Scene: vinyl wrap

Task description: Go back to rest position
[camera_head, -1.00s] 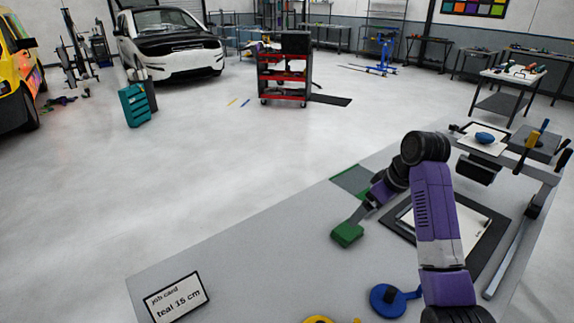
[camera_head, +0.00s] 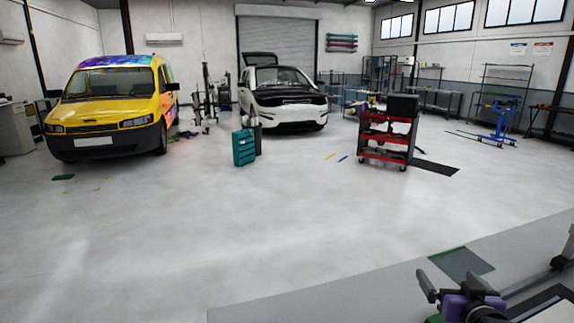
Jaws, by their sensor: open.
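My gripper (camera_head: 452,284) shows at the bottom right of the head view, low in the picture over the workbench (camera_head: 345,298). Its two dark fingers stand apart with nothing seen between them, so it is open and empty. A purple part of my arm (camera_head: 468,306) shows just below it. The rest of my arm is cut off by the picture's lower edge. A grey mat with a green edge (camera_head: 464,265) lies on the bench behind the gripper.
Farther back are a yellow van (camera_head: 110,105), a white car (camera_head: 285,100) and a blue stand (camera_head: 499,118).

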